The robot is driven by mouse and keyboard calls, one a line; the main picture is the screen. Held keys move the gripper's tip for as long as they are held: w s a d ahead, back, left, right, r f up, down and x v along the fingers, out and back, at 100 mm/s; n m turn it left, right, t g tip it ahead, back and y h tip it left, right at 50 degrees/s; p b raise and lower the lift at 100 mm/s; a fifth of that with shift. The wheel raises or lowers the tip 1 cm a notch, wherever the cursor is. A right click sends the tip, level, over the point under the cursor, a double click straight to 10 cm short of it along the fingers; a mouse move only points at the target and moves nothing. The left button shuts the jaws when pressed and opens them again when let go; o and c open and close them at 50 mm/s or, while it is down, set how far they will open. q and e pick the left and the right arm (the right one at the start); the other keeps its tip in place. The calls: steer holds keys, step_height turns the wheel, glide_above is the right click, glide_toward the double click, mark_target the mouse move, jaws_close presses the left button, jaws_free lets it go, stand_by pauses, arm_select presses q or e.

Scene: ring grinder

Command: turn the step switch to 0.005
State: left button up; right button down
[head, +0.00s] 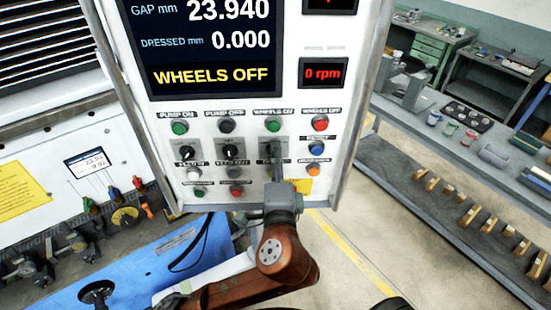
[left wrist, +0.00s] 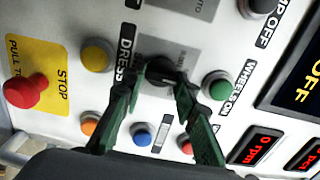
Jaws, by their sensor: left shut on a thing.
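The control panel (head: 215,185) carries a row of three dark rotary switches. The left knob (head: 187,153) and the middle knob (head: 231,152) show clear. My left gripper (head: 273,158) covers most of the right switch, below the green wheels-on button. In the left wrist view, the two green fingers of my left gripper (left wrist: 157,84) stand on either side of that switch's dark knob (left wrist: 160,70) and are shut on it. The scale and the pointer setting are too small or hidden to read, so I cannot tell which value is set.
Push buttons crowd the held knob: green wheels-on (left wrist: 218,85), red wheels-off (head: 320,122), blue (left wrist: 141,133) and orange (left wrist: 90,122). A red stop button (left wrist: 25,92) stands out on a yellow plate. A shelf with parts (head: 470,180) is at the right.

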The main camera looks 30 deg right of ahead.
stand_by(0.3)
arm_select(q)
steer(key=o, duration=1.2)
steer(key=shift+c, duration=0.2)
steer(key=v, duration=0.7)
steer(key=shift+s, duration=0.25)
